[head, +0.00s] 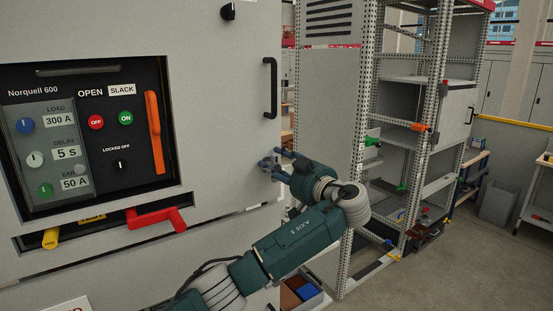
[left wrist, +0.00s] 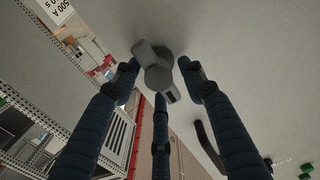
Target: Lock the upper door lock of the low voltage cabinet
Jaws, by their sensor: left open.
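The low voltage cabinet door (head: 225,130) fills the left of the head view. A grey door lock with a winged knob (left wrist: 158,72) sticks out from a pale flat surface in the left wrist view. My left gripper (head: 275,164) is at the door's right edge, below the black door handle (head: 270,88), and largely hides the lock there in the head view. In the left wrist view the left gripper (left wrist: 160,92) is open, its three fingers spread around the knob. I cannot tell whether they touch it. My right gripper is not in view.
A breaker panel (head: 82,190) with buttons, an orange lever (head: 155,133) and a red handle (head: 155,219) are left of my arm. A black knob (head: 228,11) sits high on the cabinet. An open metal frame (head: 357,150) stands to the right. Grey floor (head: 480,260) is clear at far right.

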